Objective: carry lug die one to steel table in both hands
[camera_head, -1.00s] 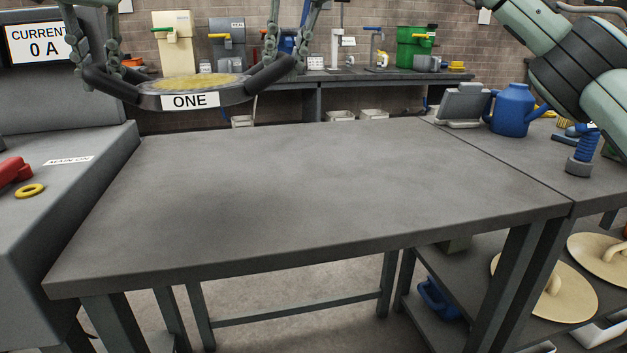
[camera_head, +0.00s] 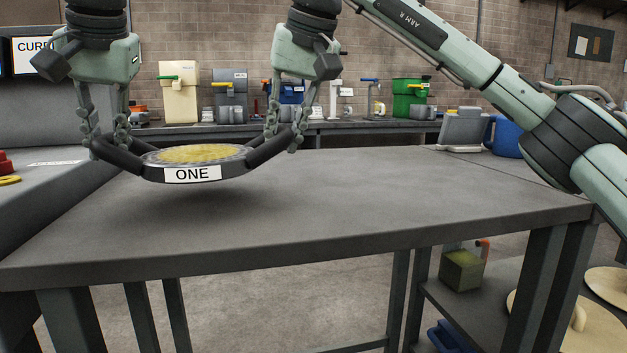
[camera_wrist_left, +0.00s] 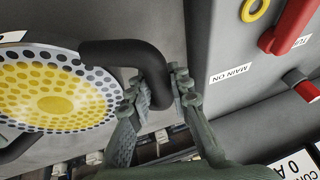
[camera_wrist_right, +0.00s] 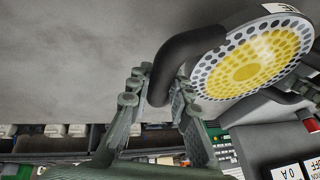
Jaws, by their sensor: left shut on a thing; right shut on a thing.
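Lug die one (camera_head: 208,175) is a round grey disc with a white ONE label and a yellow perforated face on top. It is level, held above the left part of the steel table (camera_head: 350,205), with a shadow beneath it. My left gripper (camera_head: 106,143) is shut on the black lug handle at the die's left. My right gripper (camera_head: 283,138) is shut on the black handle at its right. The left wrist view shows the die's perforated face (camera_wrist_left: 50,90) and the gripped handle (camera_wrist_left: 135,55). The right wrist view shows the face (camera_wrist_right: 250,65) and other handle (camera_wrist_right: 180,60).
A grey machine console (camera_head: 50,190) with a red switch adjoins the table's left side. A grey stand (camera_head: 462,132) and blue can (camera_head: 506,137) are at the back right. The table's middle and right are clear. A back bench (camera_head: 350,125) holds several containers.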

